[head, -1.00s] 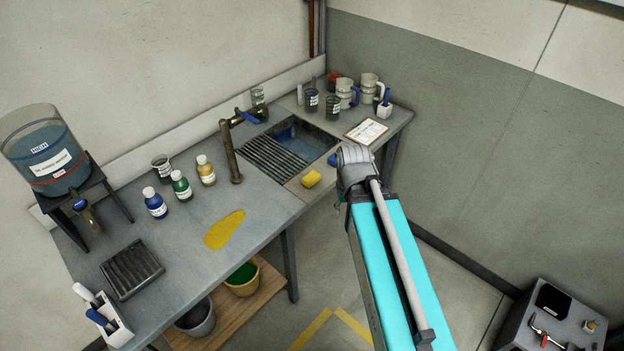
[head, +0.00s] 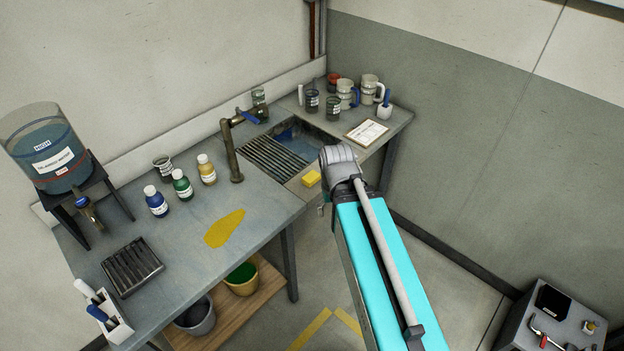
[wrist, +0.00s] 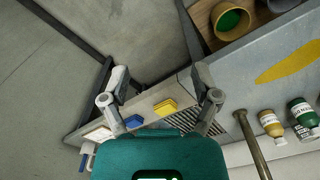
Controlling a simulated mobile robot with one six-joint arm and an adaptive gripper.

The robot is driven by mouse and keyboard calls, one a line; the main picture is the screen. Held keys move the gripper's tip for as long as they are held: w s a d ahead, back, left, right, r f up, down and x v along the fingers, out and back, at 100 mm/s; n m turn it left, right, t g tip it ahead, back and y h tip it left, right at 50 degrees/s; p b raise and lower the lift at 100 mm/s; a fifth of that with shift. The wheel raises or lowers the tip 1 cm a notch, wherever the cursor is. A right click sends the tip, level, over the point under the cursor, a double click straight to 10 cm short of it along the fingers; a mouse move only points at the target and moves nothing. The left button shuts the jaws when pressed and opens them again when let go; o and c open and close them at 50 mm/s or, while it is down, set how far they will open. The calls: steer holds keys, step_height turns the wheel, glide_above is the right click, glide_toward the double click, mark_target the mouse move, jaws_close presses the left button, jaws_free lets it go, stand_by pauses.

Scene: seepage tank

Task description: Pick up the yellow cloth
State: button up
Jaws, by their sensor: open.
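In the head view my gripper is mostly hidden behind my arm, right of the cloth and beyond the bench front.
Bottles (head: 182,184) stand behind the cloth, and a tap (head: 232,150) rises beside the grating. Buckets (head: 242,278) stand on the lower shelf. Bench around the cloth is clear.

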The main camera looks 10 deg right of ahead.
steer(key=shift+o, duration=0.4)
steer(key=shift+w, duration=0.3)
steer(key=n+b, duration=0.2)
steer(key=n, duration=2.3)
glide_above(311, 176)
steer(key=shift+f, duration=1.1)
steer(key=shift+f, duration=0.1)
step_height(311, 176, down, 8)
steer(key=b, duration=0.9)
steer(key=shift+f, duration=0.25)
steer(key=shift+f+b, duration=2.55)
steer(key=shift+f, duration=0.05)
steer(key=shift+c, duration=0.3)
